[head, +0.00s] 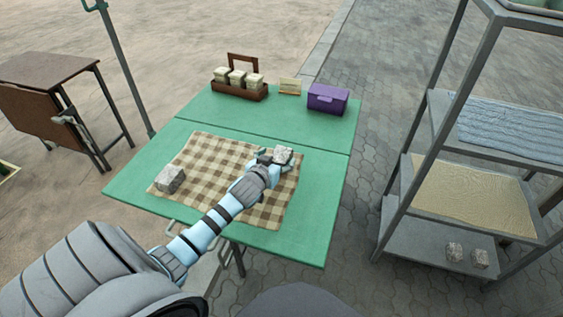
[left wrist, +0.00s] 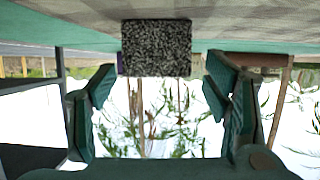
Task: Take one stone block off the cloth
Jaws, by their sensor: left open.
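A checked brown-and-cream cloth (head: 213,157) lies on a green folding table. One grey speckled stone block (head: 170,180) sits near the cloth's left edge. A second stone block (head: 283,154) is at the cloth's far right part, right at the tips of my left gripper (head: 270,158). In the left wrist view this block (left wrist: 156,48) shows dark, ahead of the open left gripper (left wrist: 158,90) and centred between its two fingers, with a gap on both sides. The left gripper holds nothing. My right gripper is not in view.
On the green table (head: 318,205), a brown wooden carrier with jars (head: 238,92), a small card (head: 290,87) and a purple box (head: 327,99) stand at the back. A metal shelf rack (head: 398,180) stands right, with two stone blocks (head: 467,254) on its lowest shelf. A brown table (head: 50,70) stands left.

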